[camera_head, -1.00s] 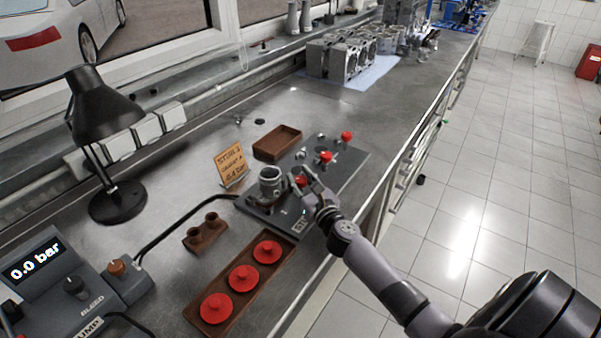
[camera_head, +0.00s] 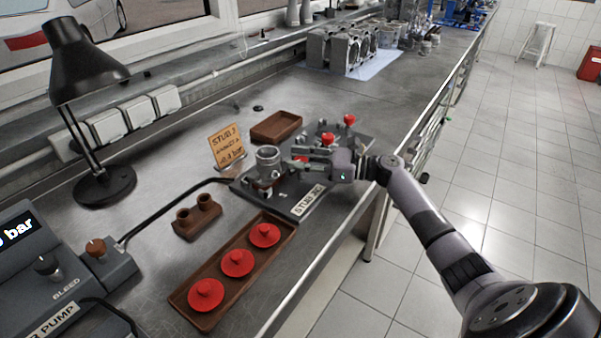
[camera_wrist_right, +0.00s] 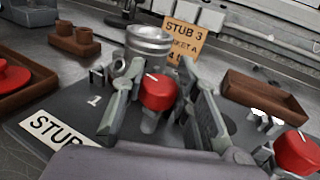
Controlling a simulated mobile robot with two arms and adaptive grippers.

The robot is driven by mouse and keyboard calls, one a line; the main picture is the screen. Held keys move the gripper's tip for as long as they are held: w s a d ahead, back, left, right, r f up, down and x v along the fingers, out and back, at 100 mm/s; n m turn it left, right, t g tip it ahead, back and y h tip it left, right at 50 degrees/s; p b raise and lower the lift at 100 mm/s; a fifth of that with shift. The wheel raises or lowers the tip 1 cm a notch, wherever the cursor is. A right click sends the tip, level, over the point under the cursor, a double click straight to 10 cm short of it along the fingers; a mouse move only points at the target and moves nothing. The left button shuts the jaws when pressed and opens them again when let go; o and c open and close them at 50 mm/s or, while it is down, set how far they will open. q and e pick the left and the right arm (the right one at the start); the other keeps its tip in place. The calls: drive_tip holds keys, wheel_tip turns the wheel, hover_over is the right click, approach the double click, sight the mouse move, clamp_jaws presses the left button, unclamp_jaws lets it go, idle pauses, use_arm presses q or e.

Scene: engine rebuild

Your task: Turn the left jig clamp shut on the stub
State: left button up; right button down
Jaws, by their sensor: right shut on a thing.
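The grey metal stub (camera_head: 268,159) stands upright on the dark jig plate (camera_head: 282,200), at its left end. In the right wrist view the stub (camera_wrist_right: 150,44) stands just beyond a clamp's red knob (camera_wrist_right: 158,92). My right gripper (camera_head: 302,158) reaches in from the right, low over the plate. In the right wrist view its two fingers (camera_wrist_right: 158,80) stand on either side of this red knob, and it is shut on it. How the clamp sits against the stub is partly hidden by the fingers and knob. My left gripper is out of view.
Two more red knobs (camera_head: 327,139) (camera_head: 349,119) rise from the plate's far end. A brown tray (camera_head: 222,283) with red caps lies in front, an empty brown tray (camera_head: 275,127) behind. A sign (camera_head: 227,145), double cup holder (camera_head: 197,217), lamp (camera_head: 88,60) and pump unit (camera_head: 50,285) stand left.

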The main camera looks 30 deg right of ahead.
drive_tip(key=shift+n+g+y+b, duration=1.1)
drive_tip(key=shift+n+g+b, duration=0.1)
drive_tip(key=shift+g+b, duration=0.35)
drive_tip(key=shift+r, duration=0.1)
drive_tip(key=c, duration=1.2)
unclamp_jaws()
drive_tip(key=shift+s+d, duration=0.1)
drive_tip(key=shift+d, duration=0.05)
drive_tip(key=v, duration=1.1)
drive_tip(key=shift+s+d, duration=0.15)
drive_tip(key=shift+d, duration=0.15)
